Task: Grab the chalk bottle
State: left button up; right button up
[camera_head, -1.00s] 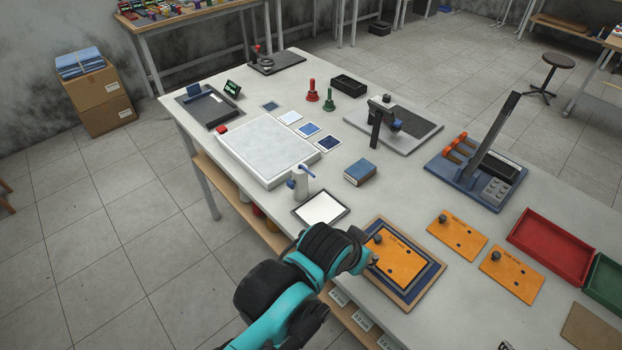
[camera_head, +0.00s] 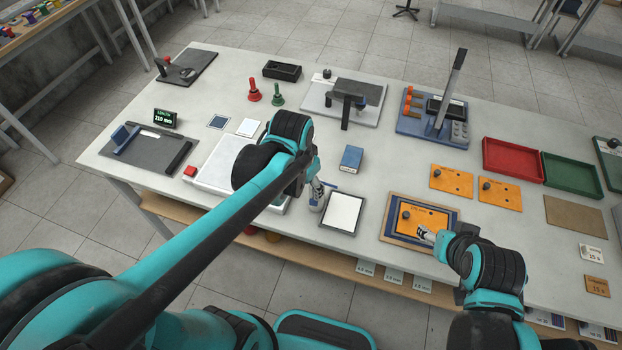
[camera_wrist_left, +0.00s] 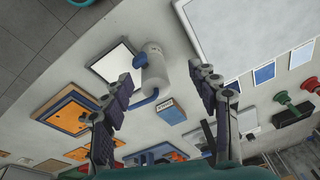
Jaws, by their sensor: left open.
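The chalk bottle is white with a blue bent spout. In the wrist view the bottle (camera_wrist_left: 153,66) shows ahead of and between the spread fingers of my left gripper (camera_wrist_left: 160,92), with no visible grip on it. In the head view my left gripper (camera_head: 315,181) is over the bottle (camera_head: 316,204), which is partly hidden by it, beside the white pad with a dark frame (camera_head: 342,212). My right gripper (camera_head: 425,235) is low over the orange plate (camera_head: 421,218); its jaw opening is too small to tell.
A blue box (camera_head: 351,158) stands just behind the bottle. A large white slab (camera_head: 213,168) lies to its left, partly under my left arm. Red (camera_head: 522,157) and green (camera_head: 572,175) trays sit at the right. The table's front edge is close.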

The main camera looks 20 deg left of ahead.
aim_at(323, 196)
pick_arm(q)
jog(key=w+d+p, duration=0.1)
jog(key=w+r+m+g+p, duration=0.1)
jog(key=shift+w+d+m+g+p, duration=0.25)
jog(key=shift+d+m+g+p, duration=0.05)
jog(key=shift+d, duration=0.1)
jog(key=shift+w+d+f+p, duration=0.2)
jog(key=shift+w+f+p, duration=0.05)
jog(key=shift+p, duration=0.1)
jog(key=shift+w+f+m+g, duration=0.1)
jog(key=shift+f+m+g, duration=0.05)
jog(key=shift+m+g, duration=0.15)
jog(key=shift+f, duration=0.2)
notch_tip(323, 196, down, 8)
jog(key=shift+w+d+r+b, duration=0.1)
jog(key=shift+d+r+b, duration=0.05)
jog(key=shift+b, duration=0.7)
pick_arm(e)
jog(key=r, duration=0.3)
jog(key=shift+d+r, duration=0.15)
jog(key=shift+d, duration=0.1)
pick_arm(q)
jog(key=c, duration=1.4)
